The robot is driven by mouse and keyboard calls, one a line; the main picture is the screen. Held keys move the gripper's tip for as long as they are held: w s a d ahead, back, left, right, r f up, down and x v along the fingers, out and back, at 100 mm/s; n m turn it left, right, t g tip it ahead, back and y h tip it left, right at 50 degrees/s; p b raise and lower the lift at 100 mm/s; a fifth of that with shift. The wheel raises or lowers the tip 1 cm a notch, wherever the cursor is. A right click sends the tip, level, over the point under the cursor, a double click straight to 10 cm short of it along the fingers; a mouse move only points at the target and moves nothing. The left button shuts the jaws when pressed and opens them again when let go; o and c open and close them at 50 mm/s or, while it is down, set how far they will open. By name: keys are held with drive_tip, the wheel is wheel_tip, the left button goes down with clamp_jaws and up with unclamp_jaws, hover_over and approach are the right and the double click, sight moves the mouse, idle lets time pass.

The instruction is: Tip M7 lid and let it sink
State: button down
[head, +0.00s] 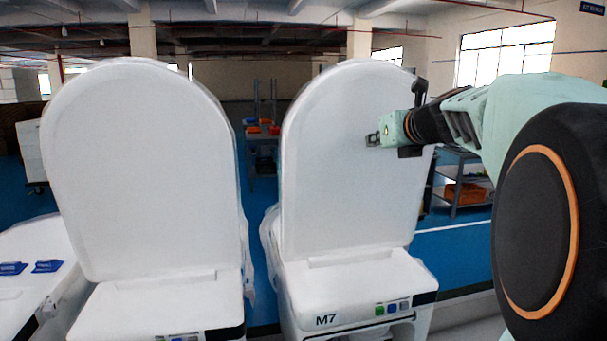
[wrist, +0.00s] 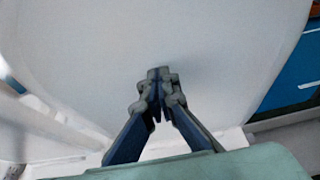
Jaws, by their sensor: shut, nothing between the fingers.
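The M7 toilet (head: 345,290) stands right of centre in the head view, with "M7" printed on its front left. Its white lid (head: 340,170) stands upright. My gripper (head: 372,140) is shut and empty in front of the lid's upper right part, with my arm coming in from the right. In the wrist view the fingers of my gripper (wrist: 158,78) are together against the white lid face (wrist: 90,60), which fills most of the picture. I cannot tell whether the fingertips touch the lid.
Another toilet with an upright white lid (head: 145,170) stands to the left, a narrow gap away. A further white unit (head: 30,275) is at the far left. Shelves with orange bins (head: 462,190) stand behind on the blue floor.

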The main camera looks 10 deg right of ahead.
sight(367, 129)
drive_tip(key=shift+w+a+r+p, duration=0.1)
drive_tip(key=shift+w+r+p, duration=0.1)
drive_tip(key=shift+w+p, duration=0.75)
drive_tip(key=shift+w+r+p, duration=0.2)
drive_tip(key=shift+w+p, duration=0.2)
drive_tip(key=shift+w, duration=0.9)
drive_tip(key=shift+w+a+r+p, duration=0.1)
drive_tip(key=shift+w+r+p, duration=0.1)
drive_tip(key=shift+w+p, duration=0.75)
drive_tip(key=shift+w+d+f+b, duration=0.1)
drive_tip(key=shift+w+b, duration=0.05)
drive_tip(key=shift+b, duration=0.2)
idle(0.9)
